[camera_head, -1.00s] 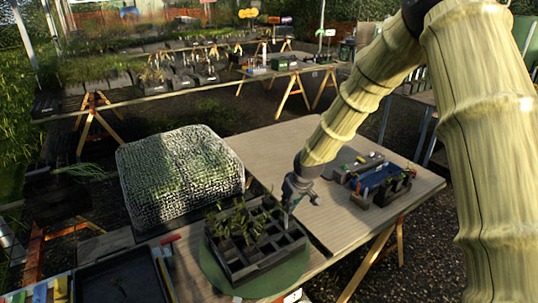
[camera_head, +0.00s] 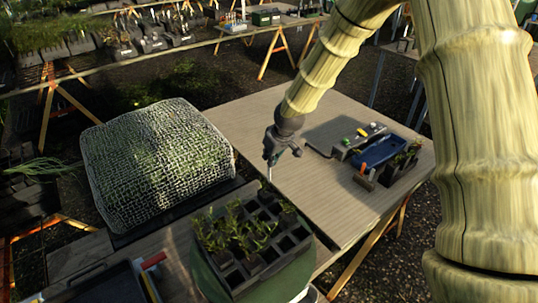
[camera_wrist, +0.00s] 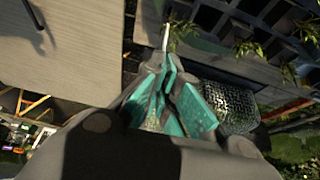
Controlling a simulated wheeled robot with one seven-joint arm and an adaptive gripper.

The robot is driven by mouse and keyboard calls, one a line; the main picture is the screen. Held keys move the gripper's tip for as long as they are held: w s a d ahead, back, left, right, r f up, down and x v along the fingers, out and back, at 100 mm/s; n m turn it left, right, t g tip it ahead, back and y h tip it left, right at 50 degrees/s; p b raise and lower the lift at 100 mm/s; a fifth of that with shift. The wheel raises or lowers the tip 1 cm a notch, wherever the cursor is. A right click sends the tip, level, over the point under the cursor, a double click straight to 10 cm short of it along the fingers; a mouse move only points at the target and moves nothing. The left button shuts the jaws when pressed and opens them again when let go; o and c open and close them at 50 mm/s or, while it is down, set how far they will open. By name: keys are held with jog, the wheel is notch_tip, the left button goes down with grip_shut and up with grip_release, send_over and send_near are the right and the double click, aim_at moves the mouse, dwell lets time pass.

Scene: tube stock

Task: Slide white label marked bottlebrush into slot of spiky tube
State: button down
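My gripper (camera_head: 269,160) hangs above the wooden table near the far edge of the dark celled tray (camera_head: 280,268). It points down. In the wrist view its teal fingers (camera_wrist: 167,68) are closed on a thin white label (camera_wrist: 165,37), which sticks out past the tips. The label shows as a small pale sliver in the head view (camera_head: 270,173); its writing is not readable. Several leafy tubes (camera_head: 240,235) stand in the tray's left and middle cells, and a smaller plant (camera_head: 287,206) stands near its far right corner. I cannot tell which is the spiky tube.
The tray stands on a round green base (camera_head: 208,285). A mesh-covered mound (camera_head: 158,160) lies to the left. A blue bin (camera_head: 378,152) and small pots stand to the right. Bare wooden tabletop (camera_head: 290,115) lies around the gripper. A second bench stands behind.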

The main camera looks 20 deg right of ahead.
jog(key=b+x, duration=0.1)
jog(key=x, duration=0.1)
jog(key=shift+w+f, duration=0.1)
jog(key=shift+f, duration=0.2)
jog(key=shift+s+d+r, duration=0.1)
jog(key=shift+s+d, duration=0.1)
jog(key=shift+s, duration=0.5)
jog(key=shift+w+f, duration=0.2)
jog(key=shift+f, duration=0.05)
jog(key=shift+w+f, duration=0.15)
dwell(0.3)
jog(key=shift+a, duration=0.1)
dwell(0.5)
